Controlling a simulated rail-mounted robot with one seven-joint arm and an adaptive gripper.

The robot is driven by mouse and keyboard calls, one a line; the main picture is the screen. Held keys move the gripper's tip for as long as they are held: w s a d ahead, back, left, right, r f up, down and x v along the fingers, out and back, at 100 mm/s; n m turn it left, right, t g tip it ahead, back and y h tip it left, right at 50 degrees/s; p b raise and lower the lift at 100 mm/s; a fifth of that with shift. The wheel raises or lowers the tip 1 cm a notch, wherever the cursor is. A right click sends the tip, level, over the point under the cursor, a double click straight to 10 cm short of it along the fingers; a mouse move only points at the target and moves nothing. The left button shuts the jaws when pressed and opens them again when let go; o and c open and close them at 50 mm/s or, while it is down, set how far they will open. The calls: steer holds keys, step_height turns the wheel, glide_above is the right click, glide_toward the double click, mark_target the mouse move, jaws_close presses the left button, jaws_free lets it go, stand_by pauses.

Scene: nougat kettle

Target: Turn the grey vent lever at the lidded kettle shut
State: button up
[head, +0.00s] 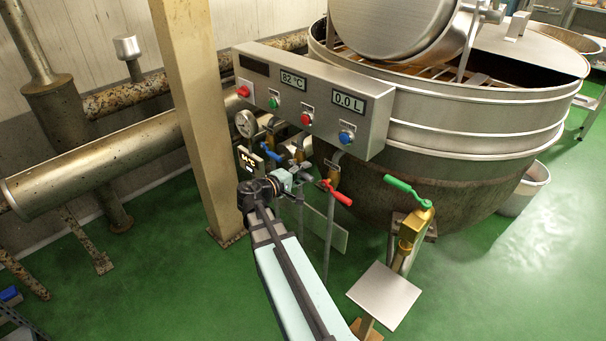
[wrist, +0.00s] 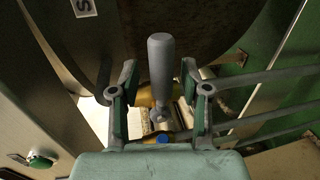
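The grey lever (wrist: 161,70) shows in the wrist view as a rounded handle pointing up the picture from a brass and metal fitting. My gripper (wrist: 159,92) is open, with one finger on each side of the lever and visible gaps between. In the head view my gripper (head: 302,178) is among the valves below the control box, and I cannot clearly make out the grey lever there. The large steel kettle (head: 470,115) stands behind, with a round metal lid or drum (head: 390,25) over its top.
The control box (head: 315,95) with displays and buttons hangs above my gripper. A blue lever (head: 270,152), a red lever (head: 337,193) and a green lever (head: 408,191) are nearby. A beige post (head: 195,110) stands left. Green floor (head: 490,290) is clear at right.

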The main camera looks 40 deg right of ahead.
steer(key=w+v, duration=0.1)
steer(key=v, duration=1.1)
steer(key=shift+s, duration=0.45)
steer(key=s+a+f+g+y, duration=0.1)
steer(key=s+a+f+y, duration=0.35)
steer(key=f, duration=0.55)
steer(key=s+a+f+g+y, duration=0.1)
steer(key=s+a+f+y, duration=0.3)
steer(key=f, duration=0.6)
steer(key=s+a+f+g+y, duration=0.25)
steer(key=a+f, duration=0.25)
steer(key=f, duration=0.4)
steer(key=s+a+f+g+y, duration=0.2)
steer(key=s+a+f, duration=0.25)
steer(key=s, duration=0.45)
steer(key=s+a+f+m+g+y, duration=0.1)
steer(key=s+a+f, duration=0.4)
steer(key=s, duration=0.4)
steer(key=s+a+f+g+y, duration=0.2)
steer(key=s+a+f, duration=0.3)
steer(key=s, duration=0.4)
step_height(320, 180, up, 14)
steer(key=w+d+t+p, duration=0.1)
steer(key=w+p, duration=0.2)
steer(key=p, duration=1.3)
steer(key=shift+d+p, duration=0.25)
steer(key=shift+p, duration=0.15)
